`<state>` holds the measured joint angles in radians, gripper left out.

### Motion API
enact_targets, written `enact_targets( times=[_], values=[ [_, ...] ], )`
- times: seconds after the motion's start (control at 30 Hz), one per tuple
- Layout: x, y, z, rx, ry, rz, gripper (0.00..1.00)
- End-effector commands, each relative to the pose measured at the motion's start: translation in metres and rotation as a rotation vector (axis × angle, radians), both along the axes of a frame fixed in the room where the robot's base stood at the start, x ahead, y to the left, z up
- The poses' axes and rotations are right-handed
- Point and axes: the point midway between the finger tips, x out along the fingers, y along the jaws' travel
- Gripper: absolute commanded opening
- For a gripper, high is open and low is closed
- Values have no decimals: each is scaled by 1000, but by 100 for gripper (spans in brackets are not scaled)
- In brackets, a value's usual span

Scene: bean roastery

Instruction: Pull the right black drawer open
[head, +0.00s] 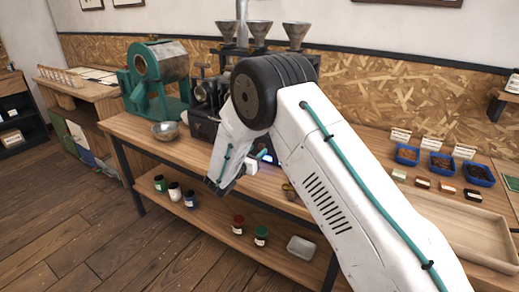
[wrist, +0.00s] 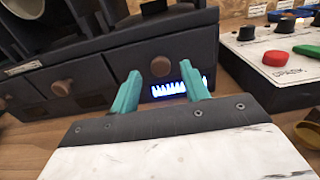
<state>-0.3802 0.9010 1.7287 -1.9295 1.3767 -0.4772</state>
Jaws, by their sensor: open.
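The right black drawer (wrist: 190,47) is in the wrist view, its front flush in a dark machine body, with a round brown knob (wrist: 160,66). My gripper (wrist: 160,71) has two teal fingers, open and empty, one on each side of the knob as seen. I cannot tell whether the tips reach past it; no contact shows. A middle drawer with a brown knob (wrist: 62,87) is to the left. In the head view, my gripper (head: 264,156) is small before the dark machine (head: 204,128); my arm hides the drawer there.
A blue-white lit strip (wrist: 168,89) shows low on the front. A white control box (wrist: 270,55) with a red button stands right. The wooden bench (head: 150,140) carries a teal roaster (head: 155,75) and metal bowl (head: 165,131); several jars sit on the shelf below.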

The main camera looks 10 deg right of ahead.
Motion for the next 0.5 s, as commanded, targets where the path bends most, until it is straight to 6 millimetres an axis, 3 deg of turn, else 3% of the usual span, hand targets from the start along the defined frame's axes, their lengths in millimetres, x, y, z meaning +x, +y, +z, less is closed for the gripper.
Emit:
enact_targets(
  times=[0.2,0.5],
  values=[
    [17,-18,0,0,0,-2,46],
    [20,-21,0,1,1,-1,46]
  ],
)
